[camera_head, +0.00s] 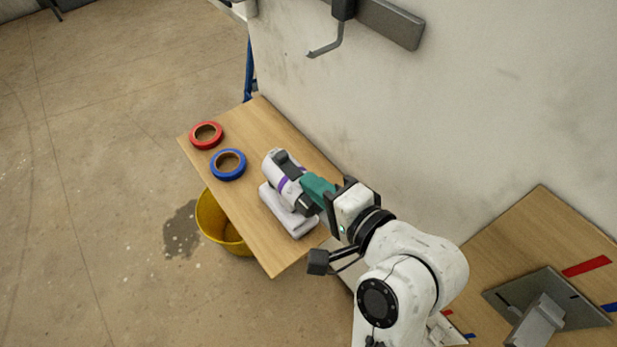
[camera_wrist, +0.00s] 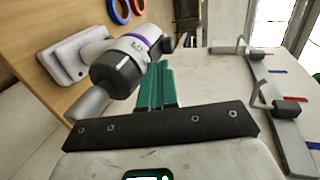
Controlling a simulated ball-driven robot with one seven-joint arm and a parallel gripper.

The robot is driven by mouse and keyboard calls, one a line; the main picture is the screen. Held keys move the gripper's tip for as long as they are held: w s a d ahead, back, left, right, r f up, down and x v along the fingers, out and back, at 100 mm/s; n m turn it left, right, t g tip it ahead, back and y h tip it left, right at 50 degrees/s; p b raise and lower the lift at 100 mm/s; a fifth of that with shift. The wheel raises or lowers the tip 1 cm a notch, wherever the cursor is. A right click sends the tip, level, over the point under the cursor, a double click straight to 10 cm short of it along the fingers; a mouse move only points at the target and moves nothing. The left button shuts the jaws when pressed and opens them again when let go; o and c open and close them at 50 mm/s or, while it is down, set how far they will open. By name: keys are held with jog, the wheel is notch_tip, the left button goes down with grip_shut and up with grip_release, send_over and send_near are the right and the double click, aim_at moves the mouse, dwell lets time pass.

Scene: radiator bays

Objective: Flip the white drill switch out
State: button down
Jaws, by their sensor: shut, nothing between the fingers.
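A white drill (camera_head: 272,167) with a purple band and a dark chuck sits on a wooden shelf, its white base (camera_head: 289,217) resting on the board. In the wrist view the drill (camera_wrist: 126,45) is left of my fingers, with its dark chuck towards the camera. A black piece (camera_wrist: 167,45) shows at the drill's far side; I cannot tell whether it is the switch. My gripper (camera_head: 306,185), with green fingers, is shut and empty close beside the drill. In the wrist view the fingertips (camera_wrist: 159,66) overlap the drill's edge; contact is unclear.
A red tape roll (camera_head: 206,135) and a blue tape roll (camera_head: 228,165) lie on the shelf (camera_head: 262,112). A yellow bucket (camera_head: 212,219) stands below it. The wall (camera_head: 440,120) rises along the shelf's right side, with a hook (camera_head: 327,48) above. A second board (camera_head: 530,225) is at right.

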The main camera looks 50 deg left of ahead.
jog(key=v, duration=0.8)
jog(key=shift+b, duration=0.3)
jog(key=shift+s+d, duration=0.15)
